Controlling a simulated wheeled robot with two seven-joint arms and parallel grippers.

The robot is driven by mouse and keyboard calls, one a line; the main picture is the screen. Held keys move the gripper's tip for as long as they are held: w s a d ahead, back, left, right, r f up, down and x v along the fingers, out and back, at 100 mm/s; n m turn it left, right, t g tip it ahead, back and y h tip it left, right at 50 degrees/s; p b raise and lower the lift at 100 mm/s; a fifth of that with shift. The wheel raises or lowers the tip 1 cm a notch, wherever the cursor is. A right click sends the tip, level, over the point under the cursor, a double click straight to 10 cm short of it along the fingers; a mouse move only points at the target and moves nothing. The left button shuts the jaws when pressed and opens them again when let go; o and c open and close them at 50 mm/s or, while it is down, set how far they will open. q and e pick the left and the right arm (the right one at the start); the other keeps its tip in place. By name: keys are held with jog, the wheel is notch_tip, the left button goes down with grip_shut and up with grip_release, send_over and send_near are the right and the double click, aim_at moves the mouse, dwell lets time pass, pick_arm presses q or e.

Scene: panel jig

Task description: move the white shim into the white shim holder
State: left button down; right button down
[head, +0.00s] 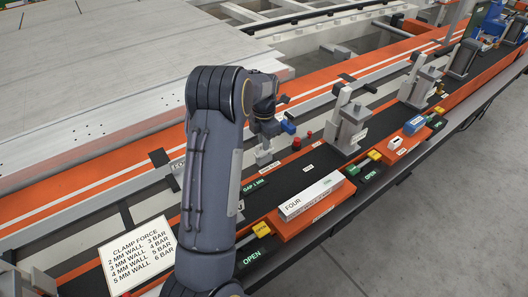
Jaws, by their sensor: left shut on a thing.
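My left gripper (264,152) hangs over the far side of the dark strip of the jig, left of two red knobs. It is shut on a small pale piece at its tips, which fits the white shim. The piece is too small to tell clearly from the fingers. A small white block (397,143) sits on the orange base further right, between a yellow block and a blue one. My right gripper is not in view.
A grey clamp post (350,122) stands between the gripper and the white block. Red knobs (296,144) are close to the gripper. A white box marked FOUR (312,196) lies near the front edge. A clamp force sign (138,257) is at lower left.

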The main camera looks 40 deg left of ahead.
pick_arm(q)
jog(key=shift+r+p, duration=1.55)
jog(key=shift+r, duration=0.3)
